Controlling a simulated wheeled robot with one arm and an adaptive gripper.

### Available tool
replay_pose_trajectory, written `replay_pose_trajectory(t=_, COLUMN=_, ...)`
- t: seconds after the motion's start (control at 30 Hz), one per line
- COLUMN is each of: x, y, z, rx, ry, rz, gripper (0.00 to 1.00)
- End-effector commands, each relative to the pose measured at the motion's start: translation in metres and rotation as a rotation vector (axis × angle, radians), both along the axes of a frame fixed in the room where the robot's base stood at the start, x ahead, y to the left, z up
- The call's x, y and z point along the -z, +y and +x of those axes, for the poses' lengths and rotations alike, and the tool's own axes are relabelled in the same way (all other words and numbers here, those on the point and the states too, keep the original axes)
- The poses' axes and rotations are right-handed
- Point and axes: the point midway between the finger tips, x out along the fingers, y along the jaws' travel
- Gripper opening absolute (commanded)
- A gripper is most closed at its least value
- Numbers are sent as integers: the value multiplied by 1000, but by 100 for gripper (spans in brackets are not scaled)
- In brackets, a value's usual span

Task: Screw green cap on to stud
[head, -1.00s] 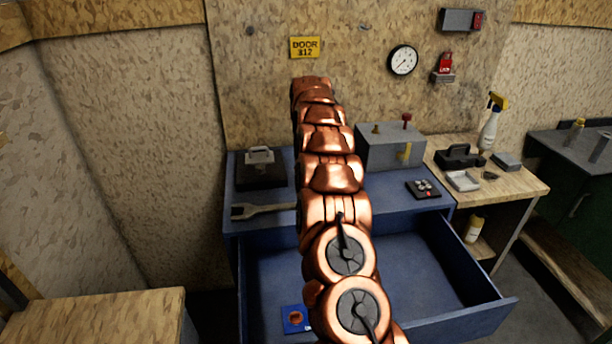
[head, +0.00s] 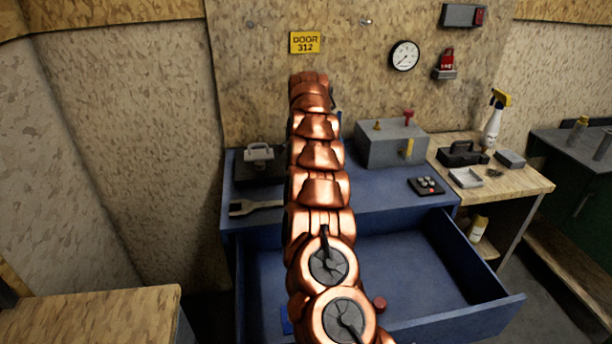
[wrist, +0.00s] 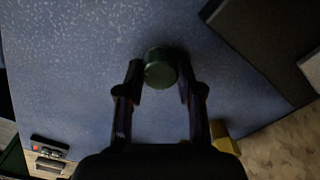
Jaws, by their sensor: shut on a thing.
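The green cap (wrist: 160,70) is a short round knob in the wrist view. My gripper (wrist: 159,78) has one finger on each side of it, holding it at the fingertips above the blue surface. In the head view my own copper arm hides the gripper and the cap. I cannot make out the stud for certain in either view. A grey box (head: 385,146) on the blue bench carries a brass fitting (head: 377,125), a red T-handle (head: 409,115) and a yellow lever (head: 408,148).
The blue drawer (head: 425,262) stands open below the bench. A wrench (head: 255,208) and a black case (head: 258,172) lie at bench left. A black pad (head: 426,187) with small parts lies at right. A wooden side table (head: 510,178) holds a spray bottle (head: 492,120).

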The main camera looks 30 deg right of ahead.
Motion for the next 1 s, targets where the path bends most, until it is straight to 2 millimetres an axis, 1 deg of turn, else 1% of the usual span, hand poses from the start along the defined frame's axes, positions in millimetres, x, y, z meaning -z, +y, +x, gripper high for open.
replay_pose_trajectory(t=0.07, x=3, y=0, z=0, rx=85, ry=1, rz=0, gripper=0)
replay_pose_trajectory(t=0.1, x=1, y=0, z=0, rx=116, ry=-1, rz=-1, gripper=37)
replay_pose_trajectory(t=0.37, x=-1, y=0, z=0, rx=105, ry=0, rz=1, gripper=64)
replay_pose_trajectory(t=0.4, x=-1, y=0, z=0, rx=104, ry=0, rz=1, gripper=66)
replay_pose_trajectory(t=0.87, x=-1, y=0, z=0, rx=103, ry=0, rz=1, gripper=66)
replay_pose_trajectory(t=1.0, x=-10, y=0, z=0, rx=103, ry=0, rz=1, gripper=66)
